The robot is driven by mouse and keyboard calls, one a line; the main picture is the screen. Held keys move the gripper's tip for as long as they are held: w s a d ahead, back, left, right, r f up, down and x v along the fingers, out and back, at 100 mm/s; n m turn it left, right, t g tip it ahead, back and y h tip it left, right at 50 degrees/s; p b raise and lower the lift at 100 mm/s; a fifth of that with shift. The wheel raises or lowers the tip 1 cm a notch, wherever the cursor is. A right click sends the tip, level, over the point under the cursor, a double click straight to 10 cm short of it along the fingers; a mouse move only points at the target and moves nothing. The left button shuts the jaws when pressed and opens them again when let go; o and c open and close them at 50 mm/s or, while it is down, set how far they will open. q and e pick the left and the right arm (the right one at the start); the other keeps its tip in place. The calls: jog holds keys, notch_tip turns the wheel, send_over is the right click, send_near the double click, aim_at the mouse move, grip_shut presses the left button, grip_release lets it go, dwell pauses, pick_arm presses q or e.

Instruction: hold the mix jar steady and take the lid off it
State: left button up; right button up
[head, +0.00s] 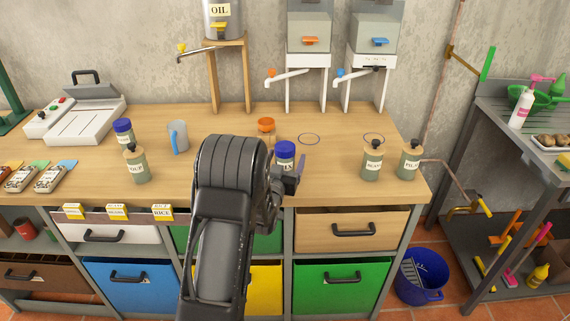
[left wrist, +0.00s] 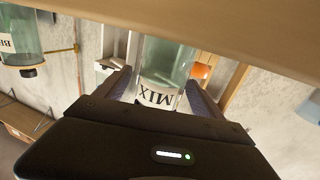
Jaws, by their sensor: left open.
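The mix jar (head: 285,163) is a glass jar with a blue lid (head: 286,148) on, standing upright on the workbench. My left gripper (head: 289,172) is at the jar; part of my arm covers the jar's lower left in the head view. In the left wrist view, which is upside down, the jar with its MIX label (left wrist: 155,97) sits between the two open fingers (left wrist: 163,90). I cannot tell whether either finger touches it. The lid is hidden there behind the gripper body. My right gripper is not in view.
A beans jar (head: 371,162) and another jar (head: 409,162) stand to the right, a grey-blue jug (head: 178,138) to the left. Dispensers with taps line the back. The bench between mix and beans jars is clear.

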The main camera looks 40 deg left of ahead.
pick_arm(q)
jog(key=shift+x, duration=1.15)
jog(key=shift+c, duration=0.4)
grip_shut()
